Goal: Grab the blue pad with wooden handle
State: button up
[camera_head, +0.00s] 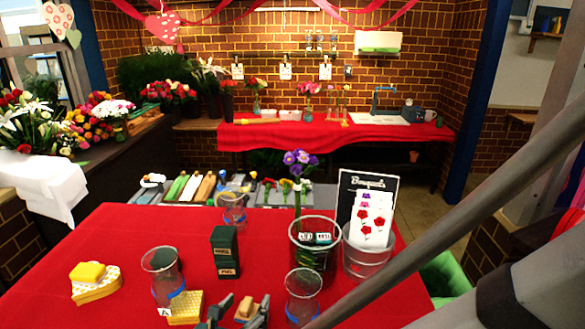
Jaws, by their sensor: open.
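A small block with a tan wooden top (246,307) sits near the front edge of the red-covered table. It looks like the wooden handle of the pad; I cannot make out a blue pad beneath it. My gripper (238,314) is at the bottom edge of the view, with its grey fingers spread apart. One finger is left of the wooden piece and the other is close on its right. The gripper is open, and I cannot tell whether either finger touches the piece. The rest of the gripper is cut off by the frame.
A clear glass (303,283) stands close on the right, a yellow box (186,308) and another glass (161,262) on the left. A dark green box (225,253) and a clear bucket (315,256) stand behind. Red cloth (120,235) is bare at the left.

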aim_at(245, 306)
jog(key=c, duration=1.3)
jog(key=shift+r+p, duration=1.75)
jog(key=shift+r, duration=3.25)
